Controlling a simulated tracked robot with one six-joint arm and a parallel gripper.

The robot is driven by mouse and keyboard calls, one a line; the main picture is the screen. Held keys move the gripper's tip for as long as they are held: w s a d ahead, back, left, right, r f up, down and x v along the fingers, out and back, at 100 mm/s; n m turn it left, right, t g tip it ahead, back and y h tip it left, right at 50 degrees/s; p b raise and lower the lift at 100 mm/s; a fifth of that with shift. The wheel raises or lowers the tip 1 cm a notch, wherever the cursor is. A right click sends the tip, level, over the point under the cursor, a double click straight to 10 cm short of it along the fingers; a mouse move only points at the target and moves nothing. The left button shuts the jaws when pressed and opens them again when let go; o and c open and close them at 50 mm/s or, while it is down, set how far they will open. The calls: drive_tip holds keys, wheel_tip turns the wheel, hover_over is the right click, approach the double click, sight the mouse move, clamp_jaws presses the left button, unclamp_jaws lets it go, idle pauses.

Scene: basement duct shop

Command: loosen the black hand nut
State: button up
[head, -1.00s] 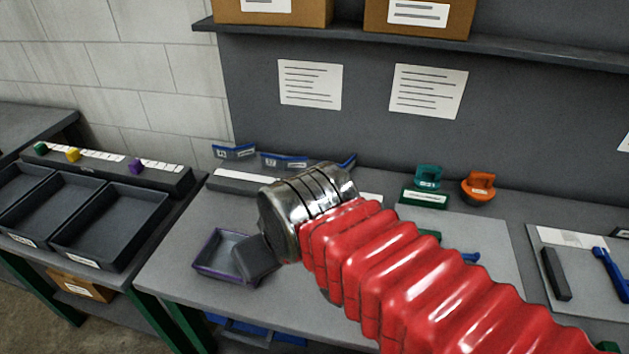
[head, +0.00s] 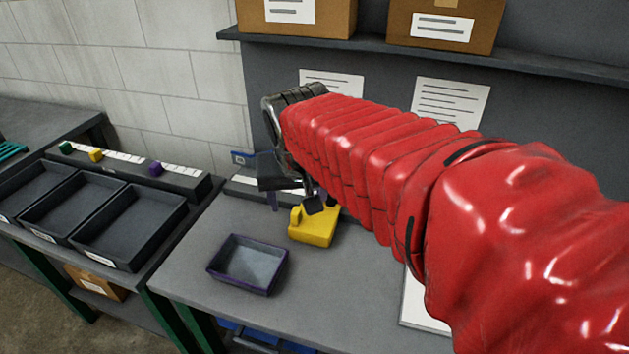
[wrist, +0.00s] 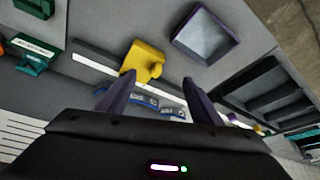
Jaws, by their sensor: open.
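No black hand nut can be made out for certain in either view. A yellow block-like fixture (head: 313,228) stands on the grey bench behind the purple-rimmed tray. It also shows in the wrist view (wrist: 143,60), just beyond my left fingertip. My gripper (head: 294,203) is above the bench near this fixture, its dark parts partly overlapping it in the head view. In the wrist view my gripper (wrist: 158,77) has two dark purple fingers spread apart with nothing between them. My red-sleeved arm hides much of the bench.
A purple-rimmed tray (head: 249,265) sits near the bench's front left. Dark bins (head: 130,228) stand on the left table. Blue label holders (wrist: 145,100) lie at the back. A teal clamp-like thing (wrist: 30,62) stands left in the wrist view. Shelf boxes (head: 440,25) are above.

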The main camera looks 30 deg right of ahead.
sight(330, 203)
drive_tip(key=w+d+f+m, duration=0.1)
drive_tip(key=w+d+m, duration=0.1)
drive_tip(key=w+d, duration=0.3)
drive_tip(key=w+d+f+m+g+h, duration=0.1)
drive_tip(key=w+d+f+m, duration=0.1)
drive_tip(key=w+d, duration=0.3)
drive_tip(key=d, duration=0.3)
drive_tip(key=shift+w+d+f+m+h, duration=0.25)
drive_tip(key=shift+d+m+h, duration=0.05)
drive_tip(key=shift+m, duration=0.1)
drive_tip(key=shift+f, duration=0.1)
drive_tip(key=shift+g, duration=0.3)
drive_tip(key=x, duration=1.3)
drive_tip(key=shift+w+f, duration=0.2)
drive_tip(key=shift+f, duration=0.05)
drive_tip(key=shift+c, duration=0.2)
